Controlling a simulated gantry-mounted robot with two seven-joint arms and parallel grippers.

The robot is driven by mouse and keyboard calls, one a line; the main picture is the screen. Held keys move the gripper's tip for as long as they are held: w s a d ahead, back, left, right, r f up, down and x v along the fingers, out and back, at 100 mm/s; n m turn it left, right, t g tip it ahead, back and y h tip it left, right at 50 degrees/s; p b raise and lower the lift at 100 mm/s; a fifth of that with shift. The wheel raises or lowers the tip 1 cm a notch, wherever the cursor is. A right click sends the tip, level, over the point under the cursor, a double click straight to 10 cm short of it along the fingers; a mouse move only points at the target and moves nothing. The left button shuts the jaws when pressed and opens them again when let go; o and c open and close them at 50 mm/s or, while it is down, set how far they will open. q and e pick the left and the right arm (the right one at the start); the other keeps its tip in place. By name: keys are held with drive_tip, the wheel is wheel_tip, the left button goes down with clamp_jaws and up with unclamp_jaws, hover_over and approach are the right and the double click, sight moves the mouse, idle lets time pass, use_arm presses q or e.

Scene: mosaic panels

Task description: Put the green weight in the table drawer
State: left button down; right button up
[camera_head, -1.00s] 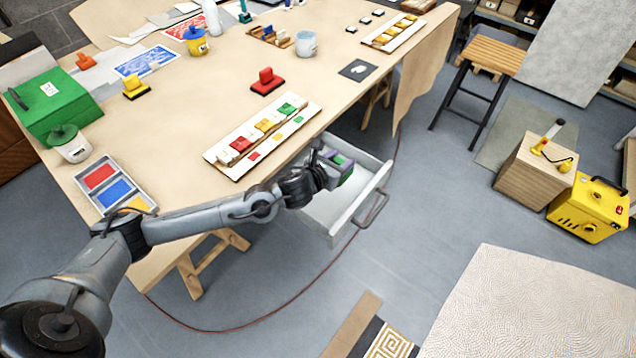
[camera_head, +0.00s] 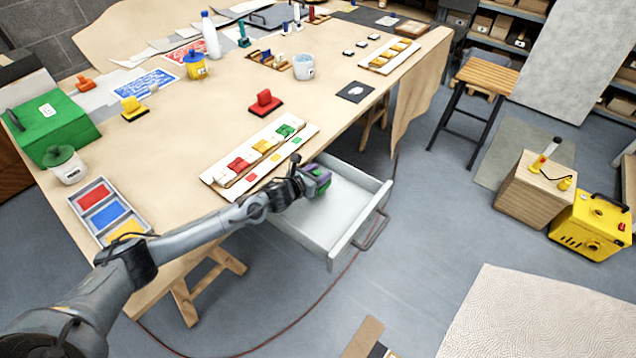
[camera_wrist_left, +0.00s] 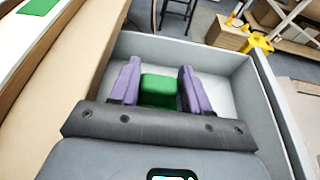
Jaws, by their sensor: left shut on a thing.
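The green weight (camera_wrist_left: 158,90) is between the purple fingers of my left gripper (camera_wrist_left: 159,82), which is shut on it. In the head view my left gripper (camera_head: 318,178) is over the left part of the open table drawer (camera_head: 345,205), close to the table's front edge. A bit of green shows between its fingers there. The grey drawer (camera_wrist_left: 222,62) is pulled out and its visible floor is bare. I cannot tell whether the weight touches the drawer floor. My right gripper is not in view.
The table edge (camera_wrist_left: 82,75) runs close along the left of the gripper. A board with coloured blocks (camera_head: 230,185) lies on the table just above the drawer. The drawer's front handle (camera_head: 374,232) sticks out over the open floor. A stool (camera_head: 487,78) stands farther right.

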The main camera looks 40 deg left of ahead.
use_arm(q)
drive_tip(key=shift+f+b, duration=0.4)
drive_tip(key=shift+f, duration=1.5)
drive_tip(key=c, duration=1)
unclamp_jaws()
drive_tip(key=shift+f, duration=0.3)
drive_tip(key=o, duration=0.5)
drive_tip(key=shift+r, duration=0.1)
drive_tip(key=shift+r, duration=0.1)
drive_tip(key=shift+s+r, duration=0.1)
drive_tip(key=p+v, duration=0.2)
drive_tip(key=v, duration=0.9)
drive_tip(key=shift+s+r+p, duration=0.1)
drive_tip(key=shift+s+p, duration=0.25)
